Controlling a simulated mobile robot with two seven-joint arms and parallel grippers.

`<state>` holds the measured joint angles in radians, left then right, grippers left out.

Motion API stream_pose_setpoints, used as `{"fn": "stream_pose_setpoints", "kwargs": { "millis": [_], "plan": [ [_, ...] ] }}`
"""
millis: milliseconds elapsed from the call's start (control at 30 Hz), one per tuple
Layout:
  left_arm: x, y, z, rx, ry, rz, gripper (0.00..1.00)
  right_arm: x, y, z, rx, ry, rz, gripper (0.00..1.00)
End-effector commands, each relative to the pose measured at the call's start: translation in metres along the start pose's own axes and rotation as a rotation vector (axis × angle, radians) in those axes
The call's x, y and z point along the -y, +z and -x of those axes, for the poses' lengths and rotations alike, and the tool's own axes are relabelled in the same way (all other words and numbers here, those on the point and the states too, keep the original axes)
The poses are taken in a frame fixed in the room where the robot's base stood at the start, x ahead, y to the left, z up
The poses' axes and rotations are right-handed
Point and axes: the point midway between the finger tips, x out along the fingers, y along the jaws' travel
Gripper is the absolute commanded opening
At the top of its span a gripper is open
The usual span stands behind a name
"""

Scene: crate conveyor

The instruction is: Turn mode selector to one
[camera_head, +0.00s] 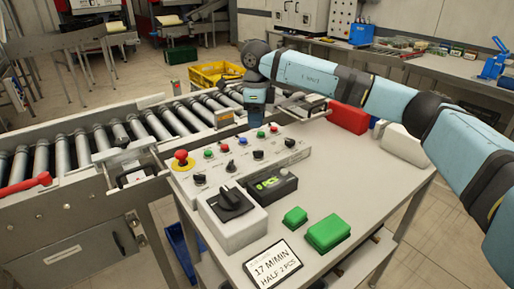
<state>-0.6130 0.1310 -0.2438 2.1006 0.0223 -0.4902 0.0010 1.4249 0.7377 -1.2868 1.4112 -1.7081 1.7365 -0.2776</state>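The grey control panel (215,182) stands on the table with several small black knobs, coloured buttons and a red mushroom button (181,158) on a yellow base. A large black rotary knob (233,203) sits on a white box in front. The labels are too small to read, so I cannot tell which knob is the mode selector. My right arm reaches across from the right. Its wrist bends down to my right gripper (257,122), at the far edge of the panel, behind the knobs. Its fingers cannot be made out. My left gripper is not in view.
A red block (348,117) stands at the back. The roller conveyor (101,140) runs behind and left. A yellow crate (212,75) is beyond.

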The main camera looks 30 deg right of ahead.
Motion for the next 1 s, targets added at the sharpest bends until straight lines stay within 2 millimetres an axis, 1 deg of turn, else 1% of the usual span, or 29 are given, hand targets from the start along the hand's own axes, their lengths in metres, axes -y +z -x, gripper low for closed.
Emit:
{"fn": "stream_pose_setpoints", "kwargs": {
  "millis": [33,200,300,433,633,933,967,1000],
  "plan": [
    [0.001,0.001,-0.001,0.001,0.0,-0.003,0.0,0.0,0.0,-0.012,-0.001,0.002,0.0,0.37],
    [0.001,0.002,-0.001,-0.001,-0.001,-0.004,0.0,0.0,-0.001,-0.05,-0.002,0.001,0.0,0.37],
    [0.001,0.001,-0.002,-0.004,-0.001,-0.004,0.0,0.0,0.0,-0.069,-0.001,0.001,0.0,0.37],
    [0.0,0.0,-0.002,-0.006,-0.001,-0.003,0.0,0.0,0.0,-0.088,-0.001,0.0,0.0,0.37],
    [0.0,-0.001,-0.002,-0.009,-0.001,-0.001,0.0,0.0,0.0,-0.103,0.0,-0.001,0.0,0.37],
    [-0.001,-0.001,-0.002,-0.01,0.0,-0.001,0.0,0.0,0.0,-0.104,0.001,-0.001,0.0,0.37],
    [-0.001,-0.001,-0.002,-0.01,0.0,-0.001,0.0,0.0,0.0,-0.104,0.001,-0.001,0.0,0.3],
    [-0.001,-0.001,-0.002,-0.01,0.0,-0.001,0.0,0.0,0.0,-0.104,0.001,-0.001,0.0,0.21]
  ]
}}
